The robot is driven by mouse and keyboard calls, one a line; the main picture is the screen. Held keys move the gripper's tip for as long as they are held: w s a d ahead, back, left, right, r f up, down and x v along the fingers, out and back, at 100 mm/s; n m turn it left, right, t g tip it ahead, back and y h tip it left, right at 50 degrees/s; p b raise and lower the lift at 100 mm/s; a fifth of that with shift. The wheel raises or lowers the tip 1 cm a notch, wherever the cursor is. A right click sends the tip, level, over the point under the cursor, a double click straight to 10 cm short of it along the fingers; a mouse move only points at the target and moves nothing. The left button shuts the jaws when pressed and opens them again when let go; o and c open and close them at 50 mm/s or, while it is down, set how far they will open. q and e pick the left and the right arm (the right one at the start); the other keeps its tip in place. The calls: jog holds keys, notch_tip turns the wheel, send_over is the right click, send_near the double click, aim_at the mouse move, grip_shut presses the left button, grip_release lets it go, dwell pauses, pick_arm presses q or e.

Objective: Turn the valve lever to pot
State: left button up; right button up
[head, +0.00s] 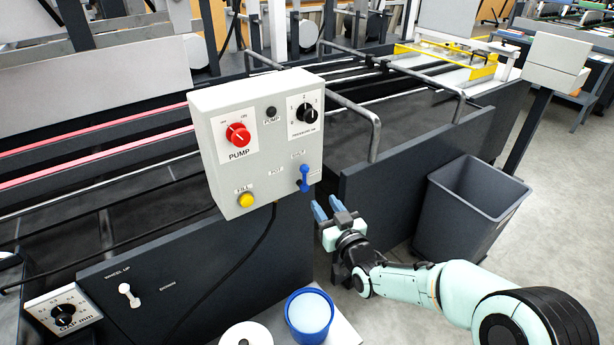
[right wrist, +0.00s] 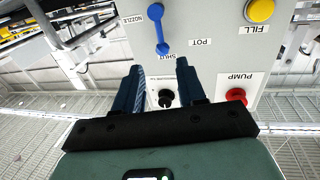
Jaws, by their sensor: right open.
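The blue valve lever (head: 304,178) is on the lower right of the grey control box (head: 215,120). It stands upright, its free end toward the SHUT label; the POT label (head: 276,170) is to its left. In the right wrist view, which is upside down, the lever (right wrist: 159,30) lies beyond the fingertips, its end by SHUT, with POT (right wrist: 201,42) and NOZZLE (right wrist: 133,19) on either side. My right gripper (head: 327,204) is open and empty, just below and right of the lever in the head view, apart from it. My left gripper is not in view.
The box also carries a red PUMP knob (head: 238,135), a black knob (head: 307,113) and a yellow FILL button (head: 246,199). A blue-rimmed pot (head: 309,314) stands below. A grey bin (head: 470,205) and a metal rail (head: 372,125) are to the right.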

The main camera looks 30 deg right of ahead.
aim_at(305, 177)
jog(key=w, duration=0.4)
jog(key=w+d+p, duration=0.1)
jog(key=w, duration=0.7)
jog(key=shift+d, duration=0.15)
jog(key=shift+f, duration=0.1)
grip_shut()
